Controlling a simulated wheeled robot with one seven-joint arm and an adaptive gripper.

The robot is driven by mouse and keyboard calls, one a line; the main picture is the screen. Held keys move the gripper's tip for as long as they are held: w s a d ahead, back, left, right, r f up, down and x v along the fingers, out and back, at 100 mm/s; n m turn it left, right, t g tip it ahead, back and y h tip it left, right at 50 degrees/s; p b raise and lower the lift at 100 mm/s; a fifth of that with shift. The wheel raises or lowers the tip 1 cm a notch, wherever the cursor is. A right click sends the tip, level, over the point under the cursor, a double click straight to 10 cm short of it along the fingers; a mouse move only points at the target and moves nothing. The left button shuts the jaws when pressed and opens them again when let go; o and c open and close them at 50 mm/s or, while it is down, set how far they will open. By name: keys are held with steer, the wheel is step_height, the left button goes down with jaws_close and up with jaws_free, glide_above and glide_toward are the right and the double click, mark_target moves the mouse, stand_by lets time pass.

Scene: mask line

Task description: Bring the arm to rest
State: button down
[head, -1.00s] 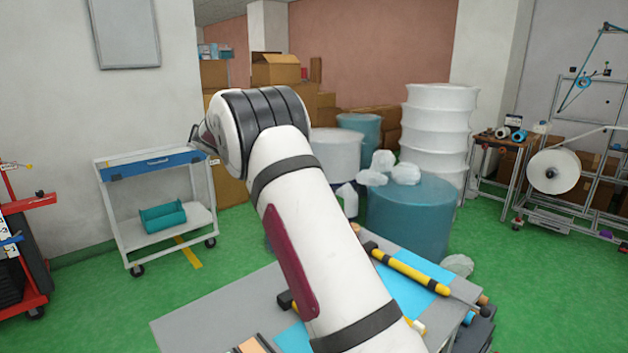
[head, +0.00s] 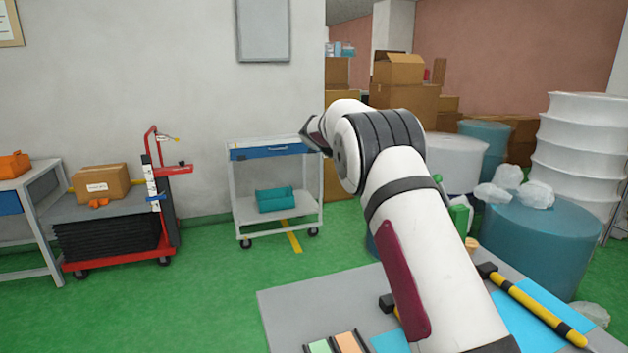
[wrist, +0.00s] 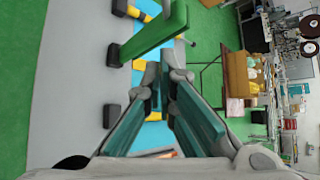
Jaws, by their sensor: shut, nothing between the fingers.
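My arm (head: 415,235) rises from the lower right of the head view and bends at a dark ribbed joint. It hides my gripper in that view. In the wrist view my gripper (wrist: 163,78) is shut and empty, its teal-padded fingers close together at the tips. It is over the grey worktable (head: 290,310), whose blue patches show beneath the fingers. A green bar-shaped object (wrist: 150,38) is just beyond the fingertips; I cannot tell whether they touch.
A yellow and black tool (head: 535,310) lies on the table's right side. A white cart (head: 237,190) with a teal bin stands behind. A red trolley (head: 165,225) and shelf are at left. Blue and white drums (head: 530,245) stand at right. Green floor is open at left.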

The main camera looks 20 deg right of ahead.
steer(key=s+a+r+m+t+y, duration=0.3)
steer(key=s+a+r+m, duration=0.15)
steer(key=s, duration=0.45)
steer(key=s+a+r+m+t+y, duration=0.2)
steer(key=s+a+r+m+t, duration=0.15)
steer(key=s+a+m, duration=0.4)
steer(key=s+a+f+m+t+y, duration=0.2)
steer(key=s+a+f+m, duration=0.1)
steer(key=s, duration=0.7)
steer(key=s+a+f+m+t+y+p, duration=0.1)
steer(key=s+a+f+m+t+y, duration=0.1)
steer(key=s+a+m, duration=0.4)
steer(key=s+f+m, duration=0.1)
steer(key=s, duration=0.3)
steer(key=shift+f+y, duration=0.3)
steer(key=shift+f, duration=0.05)
steer(key=shift+d, duration=0.1)
